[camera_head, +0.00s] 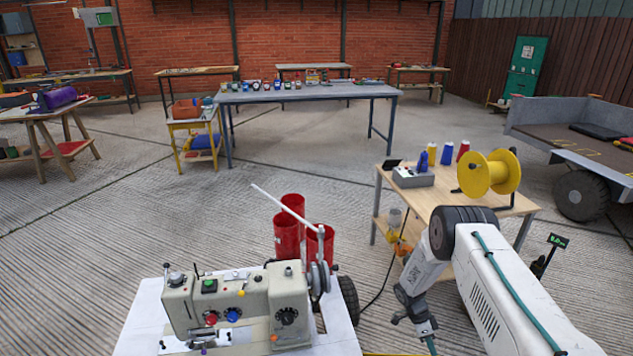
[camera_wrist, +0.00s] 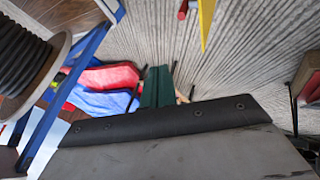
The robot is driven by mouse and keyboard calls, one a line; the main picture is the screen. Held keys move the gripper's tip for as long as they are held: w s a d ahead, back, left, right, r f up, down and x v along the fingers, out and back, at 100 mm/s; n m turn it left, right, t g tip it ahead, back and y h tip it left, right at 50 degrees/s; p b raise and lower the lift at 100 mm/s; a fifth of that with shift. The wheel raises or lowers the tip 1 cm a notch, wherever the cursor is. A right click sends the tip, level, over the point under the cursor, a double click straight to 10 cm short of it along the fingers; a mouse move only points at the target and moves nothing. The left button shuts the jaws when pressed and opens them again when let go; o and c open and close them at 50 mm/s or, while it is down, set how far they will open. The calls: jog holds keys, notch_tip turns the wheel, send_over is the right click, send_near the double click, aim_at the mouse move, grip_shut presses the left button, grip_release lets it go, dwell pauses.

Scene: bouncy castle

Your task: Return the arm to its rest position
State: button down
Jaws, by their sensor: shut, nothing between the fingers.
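My arm (camera_head: 510,295) comes in from the lower right of the head view, bends at a dark joint, and its forearm slopes down and left. My gripper (camera_head: 431,346) hangs low at the bottom edge of that view, pointing down, right of the sewing machine's table. In the wrist view its two dark green fingers (camera_wrist: 157,86) lie side by side, shut with nothing between them. The fingertips are partly cut off in the head view.
A sewing machine (camera_head: 240,305) stands on a white table to the left, with red cylinders (camera_head: 289,232) behind it. A wooden table (camera_head: 460,195) with a yellow spool (camera_head: 490,173) is close behind my arm. Red and blue fabric (camera_wrist: 105,78) lies below the fingers. Open concrete floor stretches beyond.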

jog(key=s+a+r+n+y, duration=0.15)
jog(key=s+r+n, duration=0.3)
jog(key=r, duration=0.85)
jog(key=s+a+r+n, duration=0.3)
jog(key=r+n, duration=0.3)
jog(key=r, duration=0.8)
jog(key=s+a+r+n+y, duration=0.15)
jog(key=s+r+n, duration=0.3)
jog(key=r, duration=0.85)
jog(key=s+a+r+n+t, duration=0.2)
jog(key=s+r+t, duration=0.1)
jog(key=s+r, duration=0.8)
jog(key=s+a+r+n+t+y, duration=0.1)
jog(key=s+a+r+n+t, duration=0.1)
jog(key=s+r, duration=0.9)
jog(key=shift+a+t+y, duration=0.3)
jog(key=shift+a+t, duration=0.15)
jog(key=shift+t, duration=0.65)
jog(key=shift+r, duration=0.1)
